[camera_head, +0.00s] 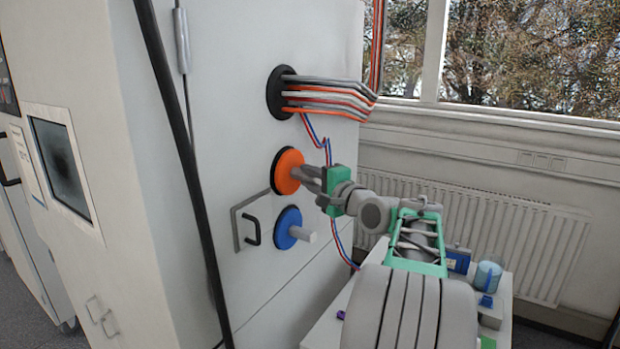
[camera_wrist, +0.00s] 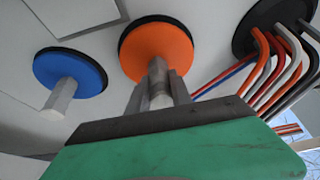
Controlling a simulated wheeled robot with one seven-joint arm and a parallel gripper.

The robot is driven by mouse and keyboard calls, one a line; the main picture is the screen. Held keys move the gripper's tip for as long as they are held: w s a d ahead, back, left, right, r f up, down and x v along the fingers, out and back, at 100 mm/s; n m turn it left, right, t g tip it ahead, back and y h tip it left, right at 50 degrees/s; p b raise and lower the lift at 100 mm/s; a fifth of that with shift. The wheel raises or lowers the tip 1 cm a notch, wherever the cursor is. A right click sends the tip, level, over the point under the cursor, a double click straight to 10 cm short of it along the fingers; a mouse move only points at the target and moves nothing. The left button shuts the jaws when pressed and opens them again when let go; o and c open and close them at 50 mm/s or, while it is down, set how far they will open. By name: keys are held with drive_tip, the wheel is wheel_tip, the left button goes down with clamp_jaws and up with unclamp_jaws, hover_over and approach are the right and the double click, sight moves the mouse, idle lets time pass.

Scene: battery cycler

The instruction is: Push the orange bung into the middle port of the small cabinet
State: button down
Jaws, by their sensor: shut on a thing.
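The orange bung (camera_head: 288,171) is a round orange disc with a grey stem, at the middle port on the side of the small cabinet (camera_head: 235,130). A black ring (camera_head: 276,177) shows behind the disc's edge. My gripper (camera_head: 312,178) is shut on the bung's stem. In the wrist view the orange bung (camera_wrist: 153,48) is straight ahead, with my gripper's fingers (camera_wrist: 157,88) around its stem. The dark rim (camera_wrist: 127,33) shows along the disc's upper left. Whether the bung is fully seated is hard to tell.
A blue bung (camera_head: 287,228) with a grey stem sits in the lower port, near a black handle (camera_head: 252,229). Several cables (camera_head: 330,95) come out of the upper port. Red and blue wires hang close to my gripper. A radiator (camera_head: 500,235) stands behind.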

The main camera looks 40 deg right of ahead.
drive_tip(key=shift+w+a+r, duration=0.1)
drive_tip(key=shift+w+a, duration=0.05)
drive_tip(key=shift+w, duration=0.25)
drive_tip(key=c, duration=1.2)
unclamp_jaws()
drive_tip(key=shift+o, duration=0.6)
drive_tip(key=shift+o, duration=0.2)
drive_tip(key=o, duration=1)
drive_tip(key=shift+o, duration=0.2)
drive_tip(key=s+b, duration=0.2)
drive_tip(key=s, duration=0.9)
drive_tip(key=shift+a, duration=0.3)
